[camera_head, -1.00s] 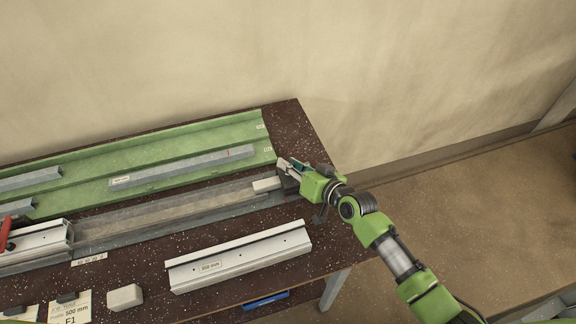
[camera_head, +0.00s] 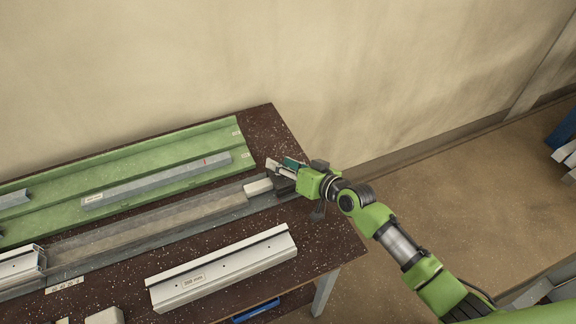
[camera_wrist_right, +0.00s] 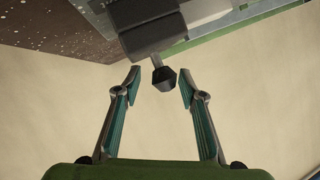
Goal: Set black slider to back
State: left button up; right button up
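The black slider (camera_head: 284,186) sits at the right end of the long grey rail (camera_head: 150,229), against a light grey block (camera_head: 258,187). In the right wrist view the slider (camera_wrist_right: 152,36) shows as a dark block with a short stem and a black knob (camera_wrist_right: 164,79). My right gripper (camera_head: 284,165) is at the slider; its fingers partly hide it in the head view. In the wrist view this gripper (camera_wrist_right: 160,73) is open, with the knob between the fingertips and a gap visible on each side. My left gripper is not in view.
A green tray (camera_head: 140,160) with grey profiles lies behind the rail. A white labelled profile (camera_head: 222,268) lies in front of it. A blue item (camera_head: 255,312) is below the table's front edge. The floor right of the table is clear nearby.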

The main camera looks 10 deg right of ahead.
jog(key=v, duration=1.2)
jog(key=shift+d, duration=0.15)
jog(key=shift+w, duration=0.1)
